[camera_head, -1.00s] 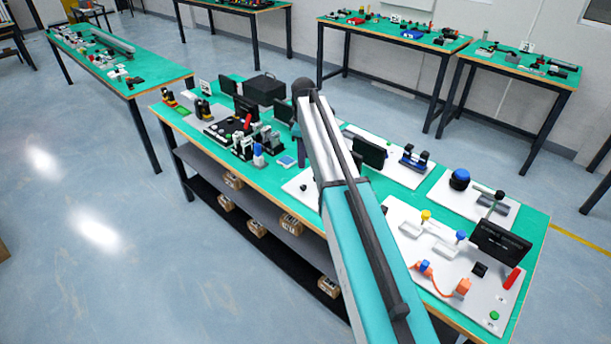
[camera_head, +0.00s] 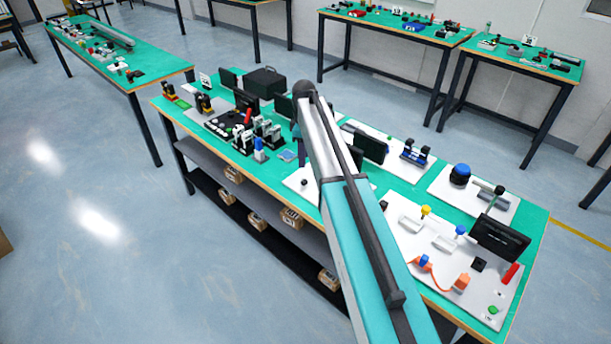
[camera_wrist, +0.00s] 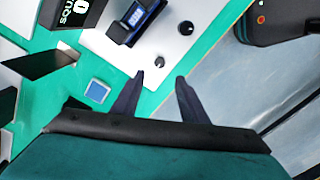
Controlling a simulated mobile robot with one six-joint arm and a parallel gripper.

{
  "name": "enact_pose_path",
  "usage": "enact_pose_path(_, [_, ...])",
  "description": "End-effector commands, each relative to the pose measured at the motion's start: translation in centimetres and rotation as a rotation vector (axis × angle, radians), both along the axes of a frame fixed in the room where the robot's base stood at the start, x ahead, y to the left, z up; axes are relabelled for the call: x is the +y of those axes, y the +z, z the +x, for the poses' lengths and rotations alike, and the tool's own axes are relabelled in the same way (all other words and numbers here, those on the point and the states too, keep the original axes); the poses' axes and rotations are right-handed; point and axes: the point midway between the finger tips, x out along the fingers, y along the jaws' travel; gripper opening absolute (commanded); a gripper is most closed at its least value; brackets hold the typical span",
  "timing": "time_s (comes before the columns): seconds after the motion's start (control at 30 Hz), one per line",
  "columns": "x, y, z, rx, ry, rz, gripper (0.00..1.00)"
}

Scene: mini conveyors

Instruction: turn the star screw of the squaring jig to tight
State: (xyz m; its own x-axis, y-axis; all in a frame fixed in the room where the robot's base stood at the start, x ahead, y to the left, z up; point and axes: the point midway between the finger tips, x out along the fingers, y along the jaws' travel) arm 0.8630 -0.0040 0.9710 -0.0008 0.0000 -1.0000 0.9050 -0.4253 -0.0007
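In the wrist view, a white plate (camera_wrist: 210,50) carries a dark block with a blue display-like face (camera_wrist: 135,18), a round black knob (camera_wrist: 186,28) and a smaller dark knob (camera_wrist: 158,61). A black sign reading "SQU" (camera_wrist: 75,12), partly cut off, stands beside it. I cannot tell for sure which knob is the star screw, nor its setting. My gripper (camera_wrist: 160,82) has its two dark fingers spread with nothing between them, pointing at the plate's near edge. In the head view, a white plate with a small dark knob (camera_head: 304,182) shows left of my arm, partly hidden by it.
A small blue square (camera_wrist: 97,90) lies on the green bench left of my fingers. Black upright panels (camera_wrist: 45,65) stand at the left. A dark device (camera_wrist: 275,20) is at the upper right. The bench (camera_head: 345,128) is crowded with other fixtures.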

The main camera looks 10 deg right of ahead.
Motion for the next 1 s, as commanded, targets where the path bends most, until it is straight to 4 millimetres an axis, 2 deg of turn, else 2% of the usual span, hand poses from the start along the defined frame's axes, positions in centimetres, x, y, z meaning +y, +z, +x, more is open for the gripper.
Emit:
enact_pose_path(0.8, [-0.2,-8.9,0.0,0.001,-0.002,0.0,0.4])
enact_pose_path(1.0, [-0.2,-10.2,0.0,0.0,-0.002,0.0,0.4])
